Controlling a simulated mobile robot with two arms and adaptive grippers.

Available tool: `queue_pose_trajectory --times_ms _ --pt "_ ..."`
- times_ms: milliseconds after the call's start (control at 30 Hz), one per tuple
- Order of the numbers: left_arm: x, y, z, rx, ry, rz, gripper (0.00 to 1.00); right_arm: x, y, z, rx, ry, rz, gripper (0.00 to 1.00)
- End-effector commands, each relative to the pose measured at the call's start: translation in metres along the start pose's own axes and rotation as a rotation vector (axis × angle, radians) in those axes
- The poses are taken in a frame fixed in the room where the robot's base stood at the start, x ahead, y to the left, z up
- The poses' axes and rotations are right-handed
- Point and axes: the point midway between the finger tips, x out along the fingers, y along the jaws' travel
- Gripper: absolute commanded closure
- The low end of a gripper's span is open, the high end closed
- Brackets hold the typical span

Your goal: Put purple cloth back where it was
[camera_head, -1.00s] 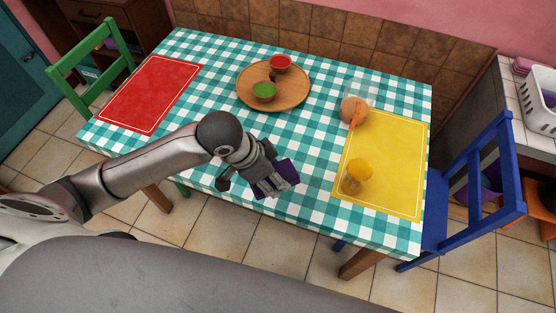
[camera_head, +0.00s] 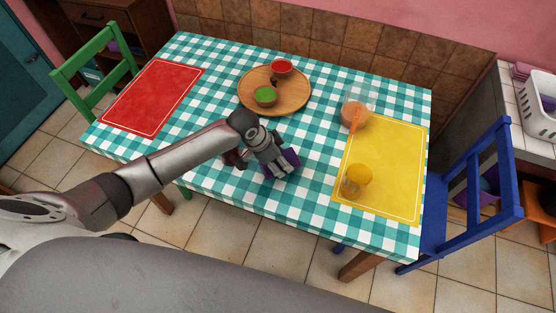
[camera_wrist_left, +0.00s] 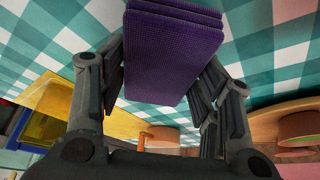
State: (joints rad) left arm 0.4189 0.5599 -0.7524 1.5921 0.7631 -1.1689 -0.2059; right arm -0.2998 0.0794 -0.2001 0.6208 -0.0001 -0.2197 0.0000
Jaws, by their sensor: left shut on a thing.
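The purple cloth (camera_head: 290,158) is a folded stack of several layers. In the head view it is mostly hidden by my left gripper (camera_head: 277,168), which is over the front middle of the checked table. In the left wrist view the cloth (camera_wrist_left: 172,50) sits between the fingers of the left gripper (camera_wrist_left: 165,75), which is shut on it. I cannot tell whether the cloth touches the tablecloth. My right gripper is not in view.
A round wooden tray (camera_head: 245,98) holds a red bowl (camera_head: 282,66) and a green bowl (camera_head: 265,96). A red mat (camera_head: 150,97) lies left, a yellow mat (camera_head: 395,170) right.

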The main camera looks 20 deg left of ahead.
Motion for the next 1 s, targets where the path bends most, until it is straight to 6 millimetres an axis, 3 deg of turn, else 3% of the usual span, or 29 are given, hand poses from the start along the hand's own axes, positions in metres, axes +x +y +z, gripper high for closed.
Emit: queue_pose_trajectory --times_ms 133,500,533,667,1000 --pt "0.011 0.0 0.004 0.0 0.001 0.0 0.64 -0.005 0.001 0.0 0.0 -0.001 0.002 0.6" --pt "0.016 0.0 0.006 0.0 0.002 0.0 0.64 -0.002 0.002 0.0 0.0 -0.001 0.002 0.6" --pt "0.015 0.0 0.006 0.0 0.002 0.0 0.38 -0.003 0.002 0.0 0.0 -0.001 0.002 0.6" --pt "0.015 0.0 0.006 0.0 0.001 0.0 0.21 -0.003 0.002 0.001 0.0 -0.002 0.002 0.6" --pt "0.014 0.0 0.005 0.0 0.001 0.0 0.2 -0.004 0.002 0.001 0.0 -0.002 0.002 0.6"
